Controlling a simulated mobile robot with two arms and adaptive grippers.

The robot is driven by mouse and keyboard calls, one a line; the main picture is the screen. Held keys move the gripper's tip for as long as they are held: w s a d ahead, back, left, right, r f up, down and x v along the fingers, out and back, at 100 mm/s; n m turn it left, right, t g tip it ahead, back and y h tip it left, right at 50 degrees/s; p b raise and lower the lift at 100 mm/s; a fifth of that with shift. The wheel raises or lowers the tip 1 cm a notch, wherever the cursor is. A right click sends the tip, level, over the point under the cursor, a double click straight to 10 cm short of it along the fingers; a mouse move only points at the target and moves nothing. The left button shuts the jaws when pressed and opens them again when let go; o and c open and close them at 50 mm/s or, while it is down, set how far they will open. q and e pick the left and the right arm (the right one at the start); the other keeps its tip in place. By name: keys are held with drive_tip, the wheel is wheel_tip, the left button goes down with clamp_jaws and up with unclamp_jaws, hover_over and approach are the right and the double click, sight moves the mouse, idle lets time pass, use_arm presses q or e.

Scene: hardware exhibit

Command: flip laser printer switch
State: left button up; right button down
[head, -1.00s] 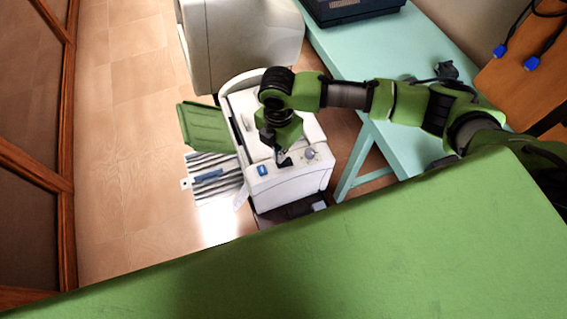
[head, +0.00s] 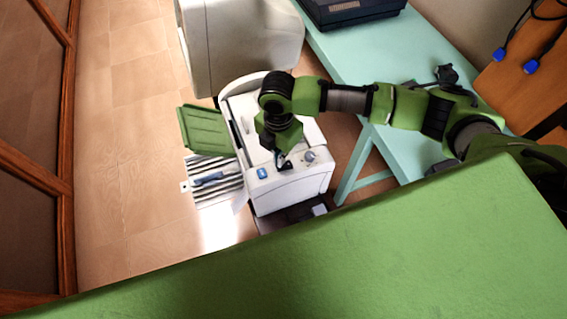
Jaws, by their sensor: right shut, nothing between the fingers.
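The white laser printer (head: 290,190) stands low in the middle of the head view, with a green flap (head: 206,129) open on its left side. Its top panel carries a blue button (head: 262,173) and a round grey knob (head: 310,157). My right gripper (head: 281,161) is shut and empty, pointing down at the panel between the blue button and the knob. A dark part at its fingertips may be the switch; I cannot tell whether they touch. My left gripper is not in view.
A teal table (head: 385,55) with a dark device (head: 352,10) stands behind and right. A large pale machine (head: 240,45) stands behind the printer. Striped sheets (head: 215,185) stick out at the printer's left. The wooden floor (head: 125,150) at left is clear.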

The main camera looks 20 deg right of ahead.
drive_tip(key=shift+f+b, duration=0.55)
drive_tip(key=shift+f, duration=0.65)
idle(0.9)
drive_tip(key=shift+s, duration=0.1)
wheel_tip(320, 180, up, 2)
drive_tip(key=shift+r+p, duration=0.1)
drive_tip(key=shift+p, duration=1.1)
wheel_tip(320, 180, up, 5)
drive_tip(key=p, duration=0.5)
